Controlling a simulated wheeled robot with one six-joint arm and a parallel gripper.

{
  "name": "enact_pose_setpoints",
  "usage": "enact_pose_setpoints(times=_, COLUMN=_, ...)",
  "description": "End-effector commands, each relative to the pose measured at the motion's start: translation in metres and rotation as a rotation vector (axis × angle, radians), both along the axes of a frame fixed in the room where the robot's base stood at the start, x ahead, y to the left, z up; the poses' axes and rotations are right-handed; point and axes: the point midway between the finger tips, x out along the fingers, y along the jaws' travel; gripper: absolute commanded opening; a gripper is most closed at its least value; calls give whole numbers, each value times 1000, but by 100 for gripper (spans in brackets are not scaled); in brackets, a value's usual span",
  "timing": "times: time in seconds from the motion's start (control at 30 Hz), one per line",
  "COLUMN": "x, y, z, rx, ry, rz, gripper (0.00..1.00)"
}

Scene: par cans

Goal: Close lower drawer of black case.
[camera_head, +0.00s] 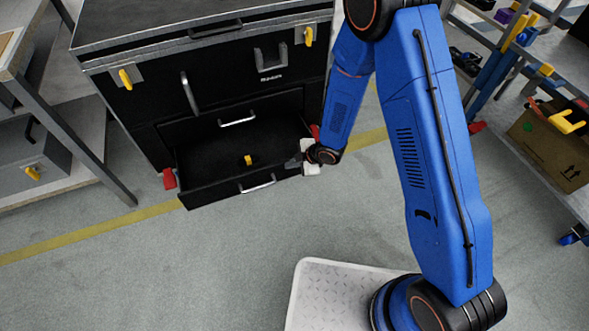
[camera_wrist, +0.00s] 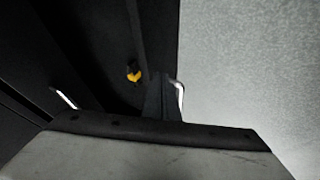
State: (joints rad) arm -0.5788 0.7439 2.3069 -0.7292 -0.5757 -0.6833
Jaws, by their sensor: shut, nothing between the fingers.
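The black case (camera_head: 230,85) stands at the upper left of the head view. Its lower drawer (camera_head: 215,190) is pulled out, with a silver handle (camera_head: 258,184) on its front. A small yellow and black object (camera_head: 248,160) lies inside. The upper drawer, with its own silver handle (camera_head: 237,119), looks shut. My gripper (camera_head: 292,163) is shut and empty, at the right end of the open drawer near its front. In the wrist view my shut fingers (camera_wrist: 161,97) overlap the drawer front, close to its handle (camera_wrist: 180,97). I cannot tell whether they touch it.
A grey workbench (camera_head: 70,130) stands to the left of the case. At the right, a shelf rack holds a cardboard box (camera_head: 552,145). The grey floor (camera_head: 190,270) in front of the drawer is clear, crossed by a yellow line (camera_head: 90,232).

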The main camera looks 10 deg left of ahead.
Motion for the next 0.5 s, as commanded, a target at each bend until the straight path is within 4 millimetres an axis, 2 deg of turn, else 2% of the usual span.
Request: enact_pose_setpoints(times=0.5, x=6, y=3, z=0, rx=-1, ry=0, rz=0, gripper=0)
